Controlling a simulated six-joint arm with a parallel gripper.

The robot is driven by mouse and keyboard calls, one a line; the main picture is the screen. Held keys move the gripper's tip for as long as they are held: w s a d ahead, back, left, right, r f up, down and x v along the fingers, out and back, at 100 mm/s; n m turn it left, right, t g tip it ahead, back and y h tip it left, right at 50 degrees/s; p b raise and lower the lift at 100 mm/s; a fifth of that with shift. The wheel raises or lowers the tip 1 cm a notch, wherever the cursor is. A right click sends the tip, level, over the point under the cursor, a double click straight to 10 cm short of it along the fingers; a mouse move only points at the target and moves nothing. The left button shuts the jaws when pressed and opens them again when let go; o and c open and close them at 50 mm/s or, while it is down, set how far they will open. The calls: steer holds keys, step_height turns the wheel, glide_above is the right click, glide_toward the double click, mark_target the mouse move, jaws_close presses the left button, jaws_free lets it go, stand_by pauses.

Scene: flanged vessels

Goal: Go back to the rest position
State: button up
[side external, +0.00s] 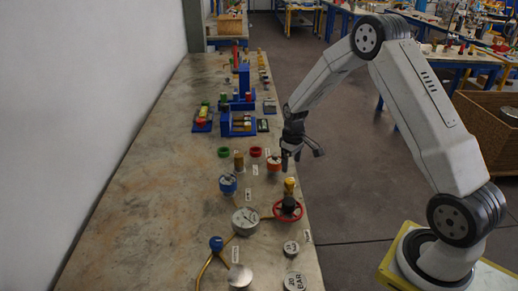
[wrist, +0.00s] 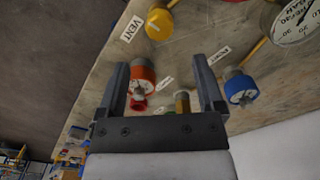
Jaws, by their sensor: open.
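My gripper (side external: 291,158) hangs over the right edge of the bench in the side external view, above and near an orange-red capped vessel (side external: 274,163). In the wrist view my gripper (wrist: 163,85) has its two dark fingers spread apart with nothing held between them. The orange-red vessel (wrist: 142,76) shows beside the left finger and a blue capped vessel (wrist: 240,88) beside the right finger. The blue vessel (side external: 228,184) stands on the bench left of my gripper in the side external view.
A red handwheel (side external: 288,208), a pressure gauge (side external: 245,221), a blue knob (side external: 216,243) and brass pipes stand nearer the camera. Blue fixtures (side external: 238,123) stand farther along the bench (side external: 150,160). A white wall is on the left; open floor lies right of the bench.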

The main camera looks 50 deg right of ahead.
steer(key=s+a+r+t, duration=0.1)
steer(key=s+a+r, duration=0.3)
steer(key=s+a, duration=0.4)
steer(key=s+a+r+t, duration=0.1)
steer(key=s+a+r, duration=0.4)
steer(key=s+a, duration=0.3)
steer(key=shift+s+a+r+t, duration=0.3)
steer(key=shift+s+a, duration=0.05)
steer(key=shift+a, duration=0.1)
